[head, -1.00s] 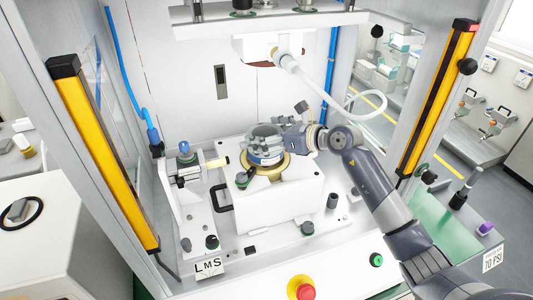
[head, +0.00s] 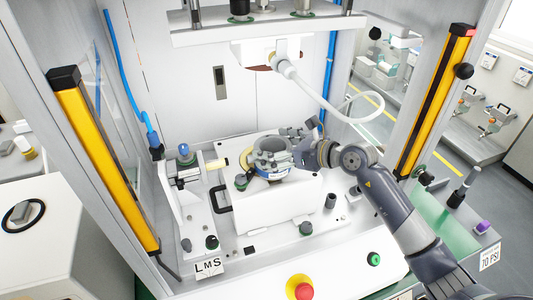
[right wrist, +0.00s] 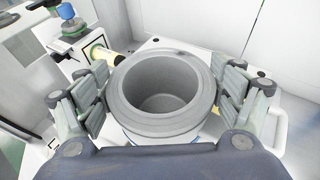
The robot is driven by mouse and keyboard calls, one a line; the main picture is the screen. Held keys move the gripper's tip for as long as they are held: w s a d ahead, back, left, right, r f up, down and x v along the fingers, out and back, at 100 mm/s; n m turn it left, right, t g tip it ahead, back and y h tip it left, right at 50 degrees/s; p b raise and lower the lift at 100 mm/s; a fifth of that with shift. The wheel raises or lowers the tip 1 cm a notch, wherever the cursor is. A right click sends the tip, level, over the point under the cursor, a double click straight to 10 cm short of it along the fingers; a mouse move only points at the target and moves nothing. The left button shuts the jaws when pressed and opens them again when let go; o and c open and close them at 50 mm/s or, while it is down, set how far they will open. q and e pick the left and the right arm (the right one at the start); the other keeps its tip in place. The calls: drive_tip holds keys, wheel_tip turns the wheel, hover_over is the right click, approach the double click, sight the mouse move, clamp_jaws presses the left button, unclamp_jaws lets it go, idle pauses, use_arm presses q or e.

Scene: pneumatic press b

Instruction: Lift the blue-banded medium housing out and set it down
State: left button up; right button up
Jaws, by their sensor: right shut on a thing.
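The blue-banded medium housing (head: 268,168) is a grey hollow cylinder over the white block (head: 285,205) inside the press. Its blue band shows low on its side, with part of a gold ring beside it. In the right wrist view the housing (right wrist: 162,85) is upright, with its open top facing the camera. My right gripper (head: 271,150) is shut around it, with ribbed finger pads on both sides near its top. The housing's underside is hidden, so the gap below it cannot be told. My left gripper is not in view.
A side fixture with a blue knob (head: 183,149) stands left of the block. A black handle (head: 218,199) is at the block's left. The press head (head: 265,50) and a white hose (head: 325,98) hang above. Yellow posts (head: 105,160) flank the opening. A red button (head: 302,291) is in front.

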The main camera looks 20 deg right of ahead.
drive_tip(key=s, duration=0.2)
drive_tip(key=shift+s+a+r, duration=0.15)
drive_tip(key=shift+s+a, duration=0.15)
drive_tip(key=shift+s, duration=0.05)
drive_tip(key=shift+s+a+p, duration=0.2)
drive_tip(key=shift+s+p, duration=0.15)
drive_tip(key=shift+s, duration=0.55)
drive_tip(key=shift+s+d, duration=0.25)
drive_tip(key=shift+s, duration=1)
drive_tip(key=shift+s+p, duration=0.3)
drive_tip(key=shift+s, duration=1.6)
